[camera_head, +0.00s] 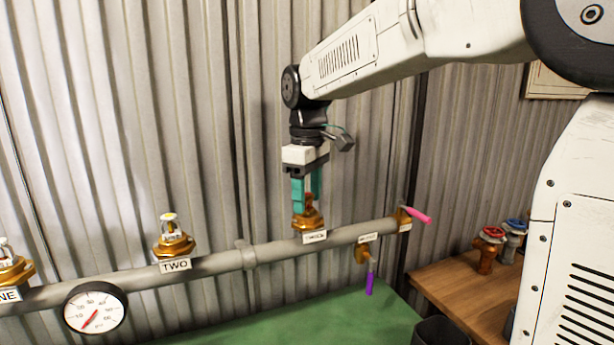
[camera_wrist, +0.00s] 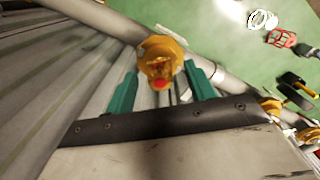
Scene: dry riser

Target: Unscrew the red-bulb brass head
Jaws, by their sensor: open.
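The red-bulb brass head (camera_head: 308,218) stands upright on the grey pipe (camera_head: 210,264), third along from the left. In the wrist view the brass head (camera_wrist: 160,50) shows with its red bulb (camera_wrist: 159,84) facing the camera. My gripper (camera_head: 307,207) points down over this head. Its two teal fingers are open, one on each side of the head's upper part. In the wrist view my gripper (camera_wrist: 161,76) has a visible gap between each finger and the head. In the head view the fingers partly hide the bulb.
Brass heads at TWO (camera_head: 173,240) and ONE (camera_head: 12,265) sit further left on the pipe. A gauge (camera_head: 95,307) hangs below it. Pink (camera_head: 418,214) and purple (camera_head: 369,281) levers are at right. A wooden table (camera_head: 465,290) holds red-topped (camera_head: 489,248) and blue-topped (camera_head: 513,240) fittings.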

